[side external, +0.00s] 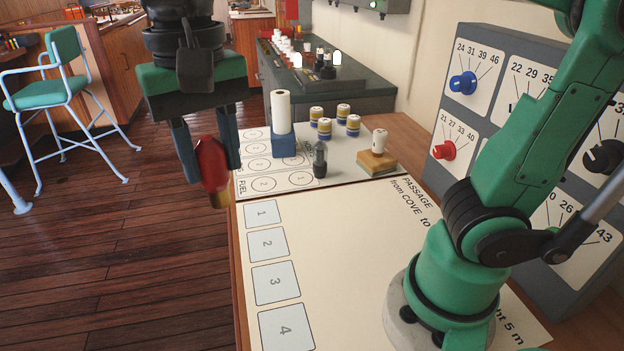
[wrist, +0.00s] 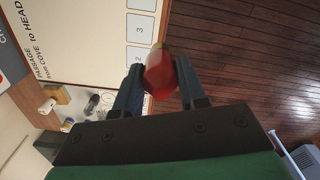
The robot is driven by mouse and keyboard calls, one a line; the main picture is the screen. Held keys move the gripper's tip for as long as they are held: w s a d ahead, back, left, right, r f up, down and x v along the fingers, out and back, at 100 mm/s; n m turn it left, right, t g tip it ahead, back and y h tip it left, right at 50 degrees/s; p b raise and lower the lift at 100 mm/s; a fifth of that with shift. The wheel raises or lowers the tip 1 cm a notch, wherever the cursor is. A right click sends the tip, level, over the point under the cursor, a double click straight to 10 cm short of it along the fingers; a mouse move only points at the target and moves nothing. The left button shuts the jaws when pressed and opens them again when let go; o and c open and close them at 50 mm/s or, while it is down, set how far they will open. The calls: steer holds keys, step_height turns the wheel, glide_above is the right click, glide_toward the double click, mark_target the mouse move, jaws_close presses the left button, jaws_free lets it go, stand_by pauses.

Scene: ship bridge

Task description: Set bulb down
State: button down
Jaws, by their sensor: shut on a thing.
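A red bulb (side external: 212,165) with a brass-coloured base at its lower end hangs between the fingers of my gripper (side external: 207,150). It also shows in the wrist view (wrist: 159,74), between the two dark fingertips of my gripper (wrist: 160,85). My gripper is shut on the bulb and holds it beyond the table's left edge, above floor level. In the side view the bulb is left of the white chart (side external: 350,270) with its numbered squares, near the circle-marked fuel sheet (side external: 262,166). The bulb touches neither sheet.
A white cylinder in a blue holder (side external: 284,146), a dark grey bulb-like piece (side external: 320,160), several blue-and-gold pieces (side external: 324,128) and a white-topped piece on a wooden block (side external: 377,162) stand on the table. A dial panel (side external: 470,90) stands at right. The numbered squares are bare.

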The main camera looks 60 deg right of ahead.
steer(key=w+d+f+m, duration=0.3)
steer(key=w+d+m, duration=0.2)
steer(key=w+d, duration=0.3)
steer(key=w+d+f+m, duration=0.45)
steer(key=w+d, duration=0.25)
steer(key=w, duration=0.2)
steer(key=w+d+f+m, duration=0.3)
steer(key=d+f+m, duration=0.1)
steer(key=d, duration=0.5)
steer(key=shift+m, duration=0.25)
steer(key=f, duration=0.8)
steer(key=shift+d+f, duration=0.2)
steer(key=shift+f, duration=0.05)
steer(key=shift+f, duration=0.15)
steer(key=shift+c, duration=2.4)
jaws_free()
